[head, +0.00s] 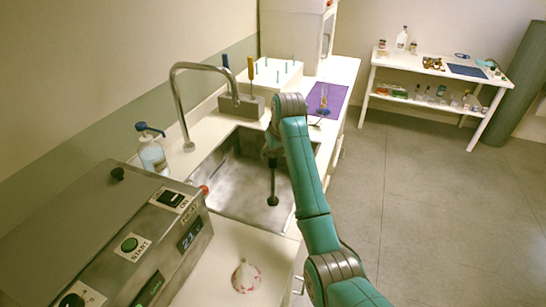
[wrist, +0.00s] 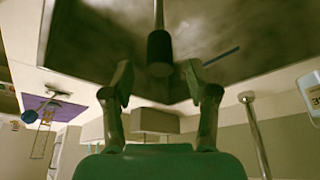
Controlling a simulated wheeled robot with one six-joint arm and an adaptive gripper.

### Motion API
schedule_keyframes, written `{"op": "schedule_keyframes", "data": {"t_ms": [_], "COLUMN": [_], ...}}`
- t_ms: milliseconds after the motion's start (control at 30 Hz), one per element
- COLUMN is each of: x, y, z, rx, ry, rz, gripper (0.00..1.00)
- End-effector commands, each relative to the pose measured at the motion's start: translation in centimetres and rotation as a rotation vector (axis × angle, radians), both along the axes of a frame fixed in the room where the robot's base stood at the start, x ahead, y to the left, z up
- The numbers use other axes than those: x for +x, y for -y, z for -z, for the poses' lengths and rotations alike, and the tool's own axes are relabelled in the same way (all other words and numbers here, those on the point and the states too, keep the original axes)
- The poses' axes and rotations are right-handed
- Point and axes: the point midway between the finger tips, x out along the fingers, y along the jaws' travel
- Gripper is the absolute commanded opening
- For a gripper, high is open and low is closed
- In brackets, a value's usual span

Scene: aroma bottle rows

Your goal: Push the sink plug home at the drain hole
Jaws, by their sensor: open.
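The sink plug has a dark round foot (head: 273,201) low in the steel basin, with a thin upright rod above it. In the wrist view its black grip (wrist: 160,50) and grey rod (wrist: 159,14) show. My gripper (head: 272,152) is over the basin at the top of the rod, partly hidden by my arm. In the wrist view my gripper (wrist: 159,72) is open, with one finger on each side of the black grip and gaps between. The drain hole cannot be made out; whether the plug is seated in it is unclear.
The sink basin (head: 231,186) has a curved tap (head: 181,106) at its left. A blue-topped bottle (head: 152,155) and a steel machine (head: 135,240) stand at the near left. A white rack (head: 272,83) and a purple mat (head: 340,96) lie beyond. A thin blue stick (wrist: 221,57) shows in the wrist view.

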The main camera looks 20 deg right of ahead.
Motion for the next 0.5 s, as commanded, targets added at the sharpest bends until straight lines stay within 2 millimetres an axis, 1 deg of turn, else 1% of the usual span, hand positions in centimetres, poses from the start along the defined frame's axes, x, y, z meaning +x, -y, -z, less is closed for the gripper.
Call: {"op": "schedule_keyframes", "data": {"t_ms": [33,100,300,400,500], "x": [-0.3,-0.9,-2.4,-2.9,-3.3], "y": [0.1,0.2,0.4,0.5,0.5], "z": [-1.1,-2.4,-5.9,-7.2,-8.0], "rx": [0.000,0.000,0.000,0.000,0.000], "ry": [0.004,0.005,0.003,0.003,0.001], "rz": [0.000,0.000,0.000,0.000,0.000], "gripper": [0.59,0.59,0.59,0.59,0.59]}}
